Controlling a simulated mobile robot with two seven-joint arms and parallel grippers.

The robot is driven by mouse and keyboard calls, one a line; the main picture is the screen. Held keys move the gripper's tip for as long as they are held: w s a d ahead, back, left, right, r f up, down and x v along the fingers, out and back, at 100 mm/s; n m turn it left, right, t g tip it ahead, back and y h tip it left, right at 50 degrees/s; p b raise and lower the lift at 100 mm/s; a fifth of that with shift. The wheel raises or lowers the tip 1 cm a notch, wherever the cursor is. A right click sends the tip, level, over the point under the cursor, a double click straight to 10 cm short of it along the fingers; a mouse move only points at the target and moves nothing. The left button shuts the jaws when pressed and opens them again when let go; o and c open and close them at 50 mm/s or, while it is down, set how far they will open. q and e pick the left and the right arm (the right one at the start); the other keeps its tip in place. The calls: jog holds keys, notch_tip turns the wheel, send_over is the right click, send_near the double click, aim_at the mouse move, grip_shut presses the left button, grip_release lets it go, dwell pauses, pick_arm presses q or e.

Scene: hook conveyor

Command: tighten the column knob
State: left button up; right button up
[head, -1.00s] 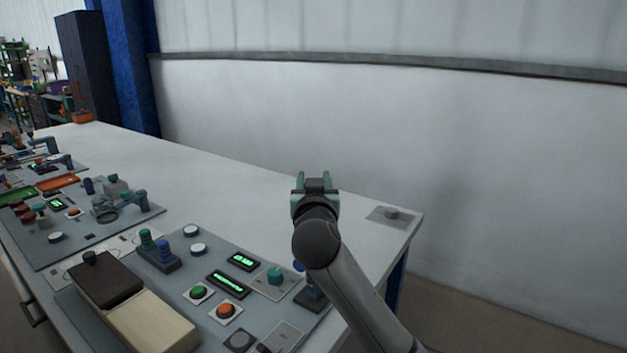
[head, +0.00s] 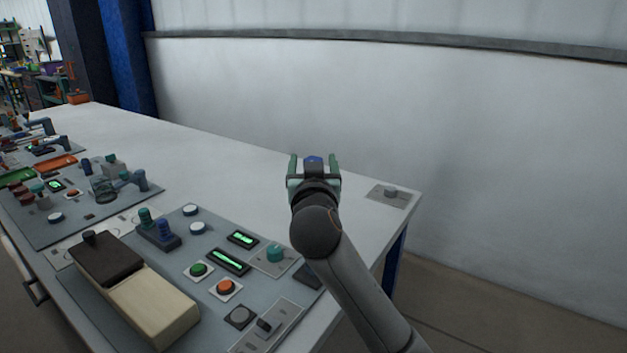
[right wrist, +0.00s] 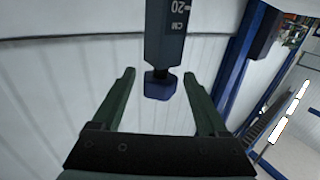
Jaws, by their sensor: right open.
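A dark blue knob (right wrist: 160,86) sits at the end of a grey column (right wrist: 166,35) with a "20 CM" scale marking in the right wrist view. The knob lies between the tips of my right gripper's (right wrist: 158,80) two green fingers, with gaps on both sides. In the head view my right gripper (head: 314,162) is open, and the blue knob (head: 314,160) shows between its fingers. My arm and gripper hide most of the column there. My left gripper is not in view.
A control panel (head: 175,245) with buttons, green displays, a teal knob (head: 274,252) and a black-and-cream box (head: 150,302) is at lower left. A small plate with a grey knob (head: 390,191) lies at the table's right corner. The white tabletop (head: 235,165) behind is clear.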

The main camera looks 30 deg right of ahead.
jog(key=v, duration=0.9)
jog(key=shift+s, duration=0.3)
jog(key=shift+a, duration=0.15)
